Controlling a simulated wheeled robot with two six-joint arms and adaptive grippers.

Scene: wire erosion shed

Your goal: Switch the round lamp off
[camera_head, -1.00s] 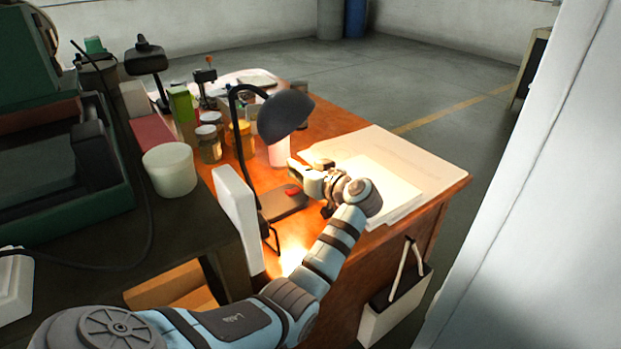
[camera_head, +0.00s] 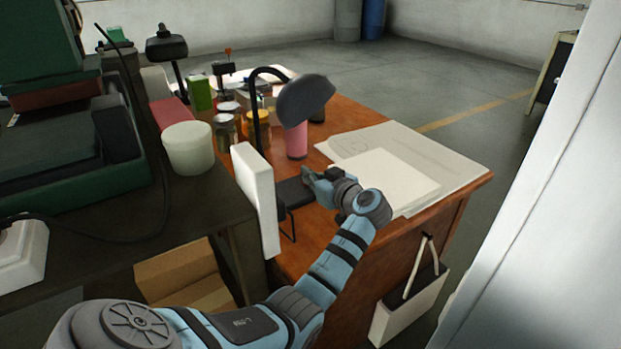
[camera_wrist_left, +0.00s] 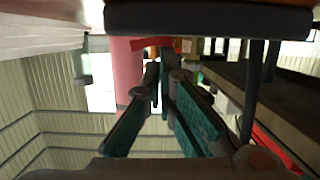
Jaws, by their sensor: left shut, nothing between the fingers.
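The round lamp has a dark dome shade (camera_head: 305,98) on a curved black stem (camera_head: 259,110). A red piece (camera_wrist_left: 152,43) shows just at that slab's edge. My left gripper (camera_head: 306,173) is shut and empty, beside the base's right end in the head view. Its fingertips also show in the left wrist view (camera_wrist_left: 160,72). My right gripper is out of view.
A pink cylinder (camera_head: 296,142) stands behind my gripper. A white upright panel (camera_head: 257,197) is left of the base. Papers (camera_head: 385,178) cover the desk's right.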

